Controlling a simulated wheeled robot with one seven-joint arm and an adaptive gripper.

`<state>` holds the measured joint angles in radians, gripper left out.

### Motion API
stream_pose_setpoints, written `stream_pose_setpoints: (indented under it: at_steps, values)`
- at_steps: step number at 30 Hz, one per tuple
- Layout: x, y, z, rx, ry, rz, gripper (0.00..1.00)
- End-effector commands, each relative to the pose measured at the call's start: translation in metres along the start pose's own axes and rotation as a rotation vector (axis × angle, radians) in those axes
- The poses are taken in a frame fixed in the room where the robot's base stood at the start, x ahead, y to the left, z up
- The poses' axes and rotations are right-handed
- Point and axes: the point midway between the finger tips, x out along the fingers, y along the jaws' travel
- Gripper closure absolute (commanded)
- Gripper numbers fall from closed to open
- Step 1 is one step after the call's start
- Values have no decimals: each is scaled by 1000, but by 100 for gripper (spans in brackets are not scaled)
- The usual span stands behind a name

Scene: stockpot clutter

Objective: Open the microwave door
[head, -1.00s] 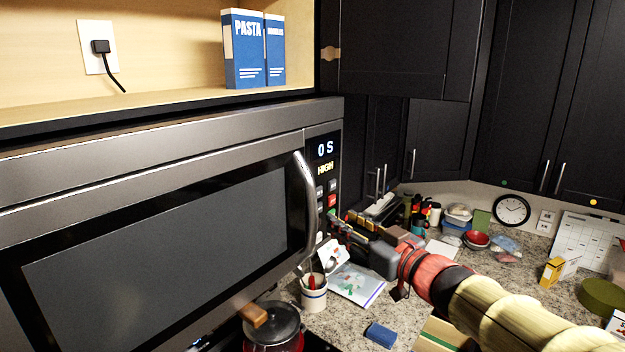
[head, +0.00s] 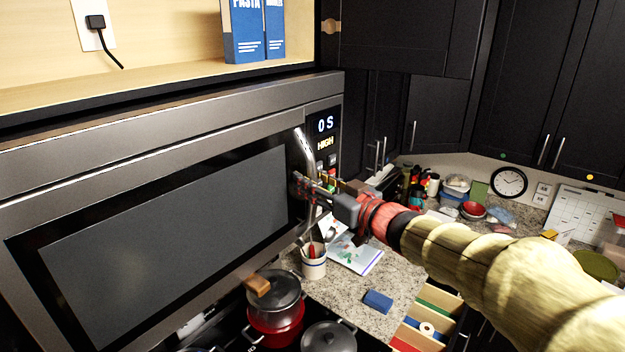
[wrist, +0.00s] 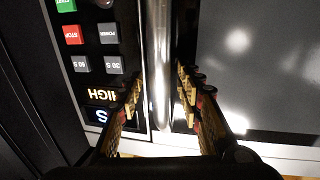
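The microwave (head: 170,215) fills the left of the head view, and its dark-windowed door is shut. Its vertical silver handle (head: 305,160) runs along the door's right edge, beside the control panel (head: 325,135) reading "0 S" and "HIGH". My gripper (head: 302,185) is at the handle's middle. In the wrist view, the handle (wrist: 160,70) passes between the two fingers of my gripper (wrist: 160,108). The fingers are open, with a visible gap on each side of the handle. The handle's lower part is partly hidden behind my gripper in the head view.
Below are a stove with a lidded pot (head: 275,295) and another pot (head: 328,338), and a utensil crock (head: 313,262). The granite counter (head: 350,285) holds a blue block (head: 378,301). An open drawer (head: 432,322) is at the lower right. Dark cabinets (head: 400,40) stand behind.

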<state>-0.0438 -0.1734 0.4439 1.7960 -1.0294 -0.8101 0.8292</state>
Motion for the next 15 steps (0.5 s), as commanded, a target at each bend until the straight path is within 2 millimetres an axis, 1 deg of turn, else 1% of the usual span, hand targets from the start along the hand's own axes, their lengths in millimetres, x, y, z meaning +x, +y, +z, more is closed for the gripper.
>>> stream_pose_setpoints:
  at_steps: [6, 15]
  values:
    - [0, 0, 0, 0, 0, 0, 65]
    - [0, 0, 0, 0, 0, 0, 82]
